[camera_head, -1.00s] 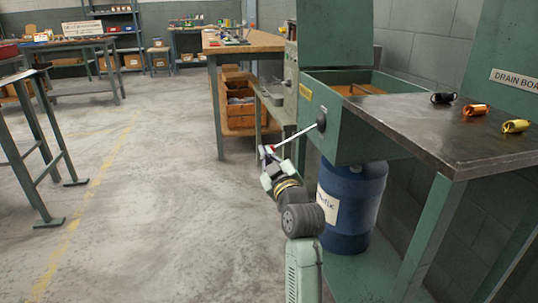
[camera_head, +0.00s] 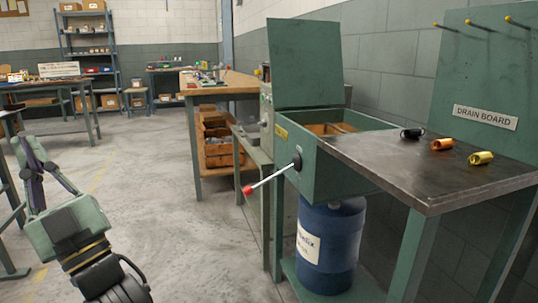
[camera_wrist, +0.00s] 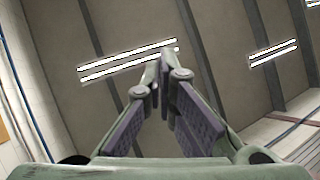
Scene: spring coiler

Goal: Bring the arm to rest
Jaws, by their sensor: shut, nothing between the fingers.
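My gripper (camera_head: 30,165) is raised at the left of the head view, clear of the bench and the green machine. Its fingers are shut and empty. In the wrist view my gripper (camera_wrist: 159,88) points up toward the ceiling, with its fingertips together. The lever (camera_head: 270,180) with a red knob sticks out from the front of the green machine (camera_head: 328,170), apart from my gripper.
A dark metal drain board (camera_head: 400,165) holds a black, an orange and a yellow spring. A blue drum (camera_head: 330,245) stands below. A wooden workbench (camera_head: 215,88) is behind. Tables stand at the left, near my gripper. The middle floor is open.

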